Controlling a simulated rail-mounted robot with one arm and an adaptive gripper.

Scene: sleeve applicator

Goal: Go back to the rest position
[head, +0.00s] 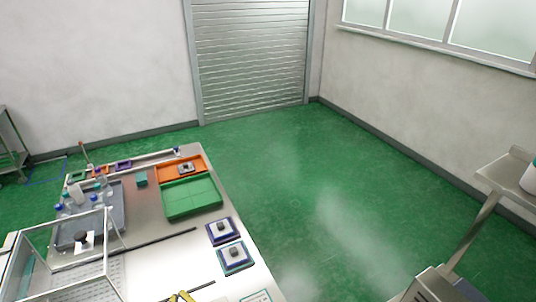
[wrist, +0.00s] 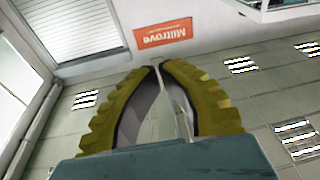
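My gripper (wrist: 158,66) has ridged yellow-green fingers in the wrist view. The fingertips come together at the top, and I see no object held between them. The gripper points up and away from the workbench: behind it are ceiling panels and an upside-down orange sign (wrist: 162,33) on the wall. In the head view a small yellow and black piece (head: 182,297) shows at the bottom edge; I cannot tell whether it is part of my gripper.
A metal shelf (head: 508,172) stands right. The green floor between is clear.

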